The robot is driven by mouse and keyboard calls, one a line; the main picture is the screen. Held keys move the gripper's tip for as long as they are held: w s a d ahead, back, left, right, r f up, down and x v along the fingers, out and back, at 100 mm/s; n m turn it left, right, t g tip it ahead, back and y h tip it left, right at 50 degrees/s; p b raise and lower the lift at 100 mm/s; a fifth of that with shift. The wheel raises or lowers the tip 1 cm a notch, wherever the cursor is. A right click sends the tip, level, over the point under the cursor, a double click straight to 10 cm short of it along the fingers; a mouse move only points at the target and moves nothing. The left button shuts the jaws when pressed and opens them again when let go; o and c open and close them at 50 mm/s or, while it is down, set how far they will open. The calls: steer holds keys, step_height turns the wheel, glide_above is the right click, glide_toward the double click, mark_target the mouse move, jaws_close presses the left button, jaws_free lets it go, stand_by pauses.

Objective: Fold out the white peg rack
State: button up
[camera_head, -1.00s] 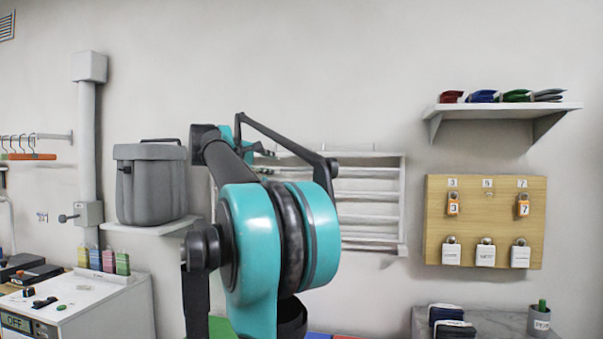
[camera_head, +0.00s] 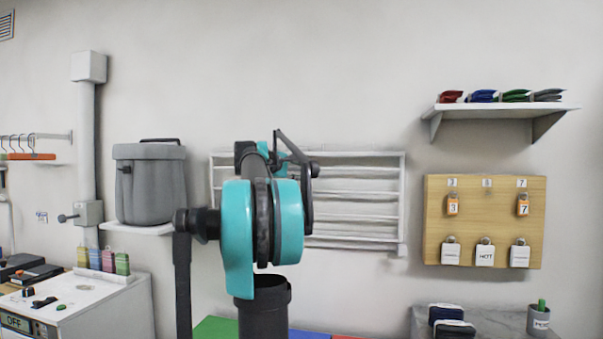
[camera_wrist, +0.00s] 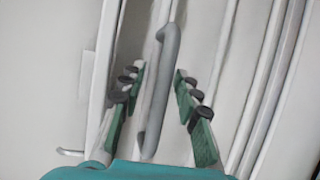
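The white peg rack (camera_head: 403,190) is mounted on the wall behind my arm and looks flat against it, with several horizontal rails. My arm covers part of its left half. In the wrist view, white rails of the rack (camera_wrist: 262,90) run steeply across the picture. A grey bar handle (camera_wrist: 158,85) lies between the two green-padded fingers of my gripper (camera_wrist: 160,82). The fingers are open, one on each side of the handle, with a visible gap to it on both sides. In the head view the fingertips are hidden behind my arm.
A grey lidded bin (camera_head: 150,185) stands on a small shelf left of the rack. A wooden board with tags (camera_head: 435,220) hangs to the right, below a shelf (camera_head: 505,107) of folded cloths. The wall above the rack is clear.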

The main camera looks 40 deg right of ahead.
steer(key=shift+w+d+f, duration=0.1)
steer(key=shift+w+d, duration=0.05)
steer(key=shift+d, duration=0.35)
steer(key=shift+a, duration=0.1)
jaws_close()
